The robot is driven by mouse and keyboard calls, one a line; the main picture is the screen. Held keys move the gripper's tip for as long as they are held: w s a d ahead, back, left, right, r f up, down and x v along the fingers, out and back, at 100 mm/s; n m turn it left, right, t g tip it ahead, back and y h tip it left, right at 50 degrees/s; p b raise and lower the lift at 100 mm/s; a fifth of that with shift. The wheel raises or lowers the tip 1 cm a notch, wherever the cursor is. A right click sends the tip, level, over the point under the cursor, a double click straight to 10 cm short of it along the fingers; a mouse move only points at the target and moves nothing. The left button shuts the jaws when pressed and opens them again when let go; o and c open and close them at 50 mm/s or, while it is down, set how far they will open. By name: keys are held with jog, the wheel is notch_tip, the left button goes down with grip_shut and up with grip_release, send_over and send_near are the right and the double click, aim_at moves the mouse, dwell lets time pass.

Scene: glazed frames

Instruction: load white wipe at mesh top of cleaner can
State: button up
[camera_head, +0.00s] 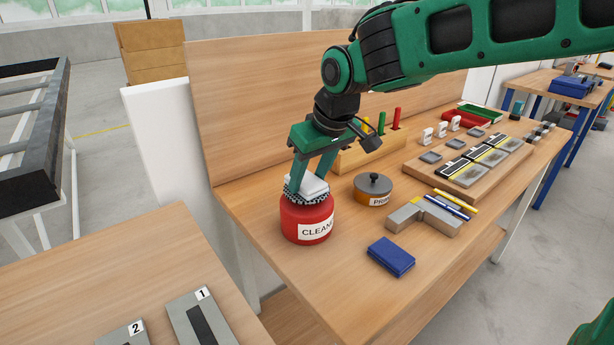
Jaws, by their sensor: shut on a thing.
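The cleaner can (294,225) is red with a white label reading "CLEAN" and stands upright near the left end of the workbench. Its dark mesh top (291,197) shows as a speckled rim. The white wipe (314,186) is a folded white pad at the mesh top, between my fingers. My gripper (306,188) points down over the can and is shut on the wipe. The wipe looks to be touching the mesh or just above it; I cannot tell which. The fingers hide part of the wipe and the mesh.
A blue block (391,257) lies at the front edge. A grey metal T-shaped piece (436,219) and a wooden board (456,182) lie further right. A wooden back panel (240,110) rises behind.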

aim_at(309, 182)
jog(key=shift+r, duration=3.55)
jog(key=shift+s, duration=0.1)
